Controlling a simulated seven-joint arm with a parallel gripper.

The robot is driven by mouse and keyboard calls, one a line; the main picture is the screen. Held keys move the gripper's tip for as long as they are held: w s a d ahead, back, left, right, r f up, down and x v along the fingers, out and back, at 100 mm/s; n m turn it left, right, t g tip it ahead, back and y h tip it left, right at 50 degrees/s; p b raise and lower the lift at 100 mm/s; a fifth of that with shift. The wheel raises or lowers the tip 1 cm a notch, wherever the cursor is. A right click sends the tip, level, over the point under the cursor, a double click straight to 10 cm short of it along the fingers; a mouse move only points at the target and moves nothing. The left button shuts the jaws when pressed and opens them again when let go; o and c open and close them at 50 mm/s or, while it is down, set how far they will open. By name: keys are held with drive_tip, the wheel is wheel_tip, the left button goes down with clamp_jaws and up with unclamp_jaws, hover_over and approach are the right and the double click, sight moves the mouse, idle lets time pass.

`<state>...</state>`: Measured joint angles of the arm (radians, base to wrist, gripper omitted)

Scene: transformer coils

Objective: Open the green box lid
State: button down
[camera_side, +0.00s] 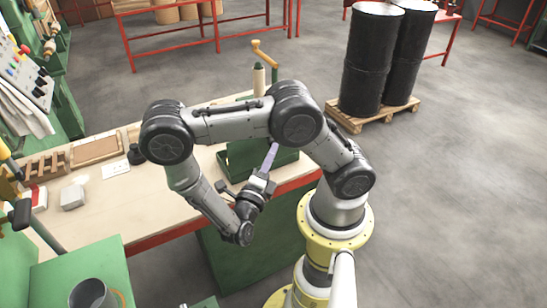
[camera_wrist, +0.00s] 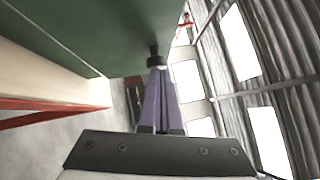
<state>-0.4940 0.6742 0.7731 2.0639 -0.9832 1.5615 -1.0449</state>
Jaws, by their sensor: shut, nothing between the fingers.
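A green box (camera_side: 238,163) stands on the workbench near its right edge, in the side view. My arm hides much of it, and I cannot tell how far its lid is open. My gripper (camera_side: 271,150) has purple fingers that point up at the box's front. In the wrist view my gripper (camera_wrist: 156,66) is shut, with its two fingers together and nothing between them. A dark green surface (camera_wrist: 90,30) fills the upper left there. A small black knob-like part (camera_wrist: 154,49) shows right at the fingertips; I cannot tell whether they touch it.
The wooden workbench top (camera_side: 130,205) holds a wooden tray (camera_side: 96,148) and a grey block (camera_side: 72,196) at left. A tool with a yellow handle (camera_side: 264,53) rises behind my arm. Black drums (camera_side: 368,60) stand on a pallet (camera_side: 350,121) at back right.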

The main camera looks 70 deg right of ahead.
drive_tip(key=s+r+v, duration=0.1)
drive_tip(key=r+v, duration=0.1)
drive_tip(key=v, duration=0.8)
drive_tip(key=s+d+r+m+g+y, duration=0.1)
drive_tip(key=d+r+m+g+y, duration=0.3)
drive_tip(key=r+m+y, duration=1)
drive_tip(key=a+r+m+t+y, duration=0.3)
drive_tip(key=a+m+t+y, duration=0.2)
drive_tip(key=m+t, duration=0.6)
drive_tip(key=m+y, duration=0.1)
drive_tip(key=m, duration=0.6)
drive_tip(key=shift+s+m, duration=0.3)
drive_tip(key=shift+m, duration=0.1)
drive_tip(key=c, duration=1.6)
unclamp_jaws()
drive_tip(key=shift+a, duration=0.1)
